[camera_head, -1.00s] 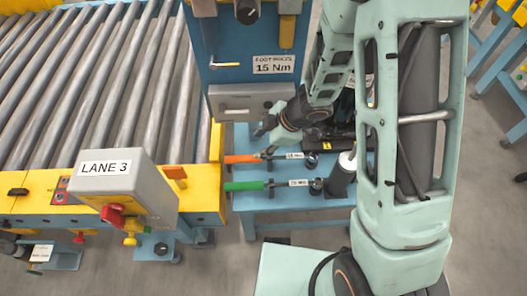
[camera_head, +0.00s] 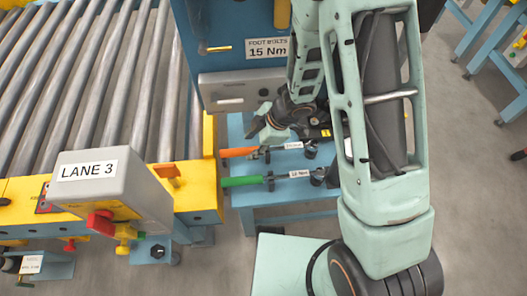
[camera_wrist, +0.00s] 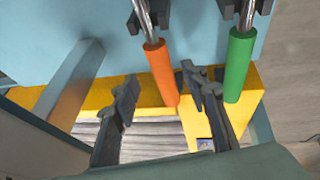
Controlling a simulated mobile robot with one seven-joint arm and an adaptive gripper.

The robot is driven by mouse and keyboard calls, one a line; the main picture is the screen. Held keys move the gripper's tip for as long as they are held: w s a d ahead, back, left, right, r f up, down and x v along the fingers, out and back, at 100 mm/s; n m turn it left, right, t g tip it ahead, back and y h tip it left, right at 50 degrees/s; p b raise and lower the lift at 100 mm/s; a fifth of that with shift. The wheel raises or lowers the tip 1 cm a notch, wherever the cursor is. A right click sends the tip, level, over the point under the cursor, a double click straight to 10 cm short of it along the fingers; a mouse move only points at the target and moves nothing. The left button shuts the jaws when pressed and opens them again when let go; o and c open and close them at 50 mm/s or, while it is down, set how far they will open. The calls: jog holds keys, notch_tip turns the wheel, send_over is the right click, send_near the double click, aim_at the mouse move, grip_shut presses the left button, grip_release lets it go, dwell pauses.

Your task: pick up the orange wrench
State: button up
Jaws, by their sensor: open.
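In the head view my gripper (camera_head: 268,132) is just above the wrench. The green wrench (camera_head: 243,181) lies beside it, with its handle near the right finger in the wrist view (camera_wrist: 238,66).
The blue bench (camera_head: 265,197) stands close beside the yellow-framed roller conveyor (camera_head: 110,80). A grey LANE 3 box (camera_head: 130,190) sits on the conveyor's end. A blue panel labelled 15 Nm (camera_head: 215,62) rises behind the bench. Grey floor (camera_head: 490,190) is open at the right.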

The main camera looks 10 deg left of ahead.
aim_at(250, 150)
jog(key=shift+d+b+x, duration=0.15)
jog(key=shift+b+x, duration=0.75)
jog(key=shift+x, duration=0.45)
jog(key=shift+d+b+x, duration=0.15)
jog(key=shift+b+x, duration=0.7)
jog(key=shift+x, duration=0.5)
jog(key=shift+s, duration=0.1)
grip_shut()
